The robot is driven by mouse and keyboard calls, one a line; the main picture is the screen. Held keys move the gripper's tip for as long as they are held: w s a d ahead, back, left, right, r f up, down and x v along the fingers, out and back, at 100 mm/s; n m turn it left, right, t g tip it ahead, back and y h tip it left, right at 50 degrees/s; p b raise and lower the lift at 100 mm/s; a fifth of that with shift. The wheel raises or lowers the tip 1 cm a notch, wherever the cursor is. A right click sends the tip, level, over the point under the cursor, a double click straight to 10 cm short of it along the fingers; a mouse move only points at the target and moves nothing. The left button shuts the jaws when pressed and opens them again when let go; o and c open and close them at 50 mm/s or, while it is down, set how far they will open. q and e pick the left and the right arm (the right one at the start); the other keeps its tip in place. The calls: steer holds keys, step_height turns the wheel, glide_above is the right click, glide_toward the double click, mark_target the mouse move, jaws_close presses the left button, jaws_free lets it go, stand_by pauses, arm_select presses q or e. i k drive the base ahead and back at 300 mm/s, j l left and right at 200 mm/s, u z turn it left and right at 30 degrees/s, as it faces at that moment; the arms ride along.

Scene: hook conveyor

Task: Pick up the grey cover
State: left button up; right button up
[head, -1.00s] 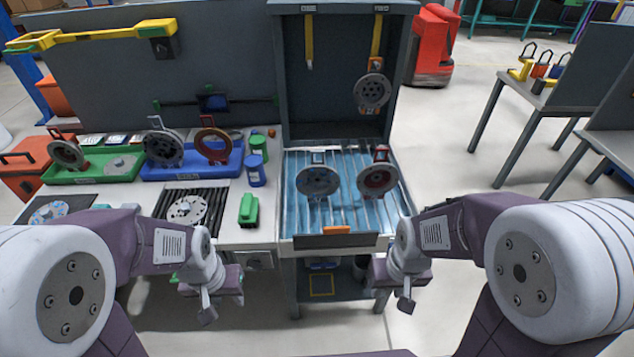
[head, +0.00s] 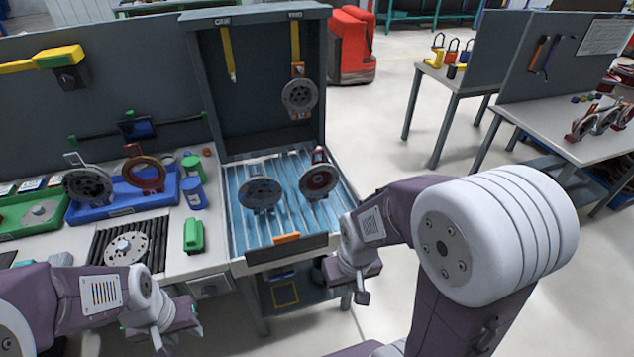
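Several round grey covers are in the head view. One grey cover (head: 88,185) with a handle stands at the left end of the blue tray. A grey cover (head: 299,95) hangs from the right yellow strap in the cabinet. My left gripper (head: 168,328) is low in front of the bench, apart from every cover. My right gripper (head: 352,282) is in front of the rack's right front corner, touching no cover. The fingers are too small to judge.
The blue tray (head: 120,211) also holds a brown-red ring (head: 145,173). Green and blue cups and a green block (head: 193,235) are on the bench. The cabinet walls (head: 260,75) enclose the rack's back. Clear floor lies right of the rack, before a table with more discs (head: 604,120).

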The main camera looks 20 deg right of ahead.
mark_target(260, 193)
steer(key=i+l+u, duration=0.15)
steer(key=u, duration=0.2)
steer(key=i+l+u, duration=0.15)
steer(key=u, duration=0.2)
steer(key=l+u, duration=0.35)
steer(key=i, duration=0.05)
